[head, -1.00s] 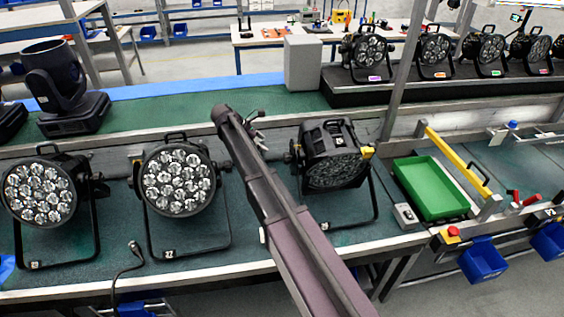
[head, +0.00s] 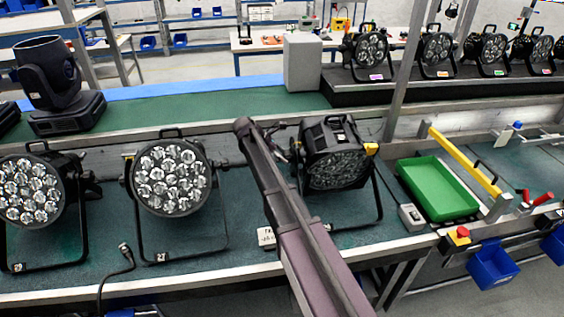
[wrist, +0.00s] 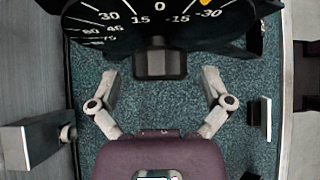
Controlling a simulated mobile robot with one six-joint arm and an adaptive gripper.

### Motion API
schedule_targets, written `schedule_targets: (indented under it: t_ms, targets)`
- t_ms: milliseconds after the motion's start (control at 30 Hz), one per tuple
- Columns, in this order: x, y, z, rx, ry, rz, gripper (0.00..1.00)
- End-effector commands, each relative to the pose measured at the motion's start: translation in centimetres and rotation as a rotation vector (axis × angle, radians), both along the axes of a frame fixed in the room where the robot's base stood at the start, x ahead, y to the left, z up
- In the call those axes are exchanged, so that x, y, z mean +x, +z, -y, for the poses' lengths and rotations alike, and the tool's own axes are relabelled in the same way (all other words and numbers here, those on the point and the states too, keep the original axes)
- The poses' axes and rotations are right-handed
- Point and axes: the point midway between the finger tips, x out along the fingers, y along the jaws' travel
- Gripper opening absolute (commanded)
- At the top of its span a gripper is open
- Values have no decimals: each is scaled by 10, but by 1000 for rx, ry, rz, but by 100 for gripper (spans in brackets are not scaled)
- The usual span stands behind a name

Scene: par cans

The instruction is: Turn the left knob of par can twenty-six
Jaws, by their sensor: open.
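The par can beside my arm (head: 336,158) is black, stands tilted in its bracket and has a yellow tag on its right side. I cannot read its number. In the wrist view its dark side with a white angle scale (wrist: 160,18) fills the top. A dark, blocky knob (wrist: 160,62) stands out below the zero mark. My gripper (wrist: 161,88) is open and empty, with one finger either side of the knob's line and the knob a little ahead of them. In the head view my gripper is at the can's left side, mostly hidden behind my arm.
Two more par cans (head: 170,178) (head: 33,190) stand to the left on the green bench (head: 215,255). A cable (head: 128,262) lies between them. A green tray (head: 437,188) and a small grey box (head: 412,217) are to the right. A metal post (head: 403,75) rises behind.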

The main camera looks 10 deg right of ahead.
Motion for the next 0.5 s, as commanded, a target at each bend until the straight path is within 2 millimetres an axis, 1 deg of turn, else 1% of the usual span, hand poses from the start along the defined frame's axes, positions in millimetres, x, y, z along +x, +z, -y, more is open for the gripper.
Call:
schedule_targets:
  t_ms: [33, 100, 500]
  targets:
    - [0, -4, 2, 0, 0, 0, 99]
    - [0, -6, 4, 0, 0, 0, 99]
    - [0, -6, 6, 0, 1, 1, 99]
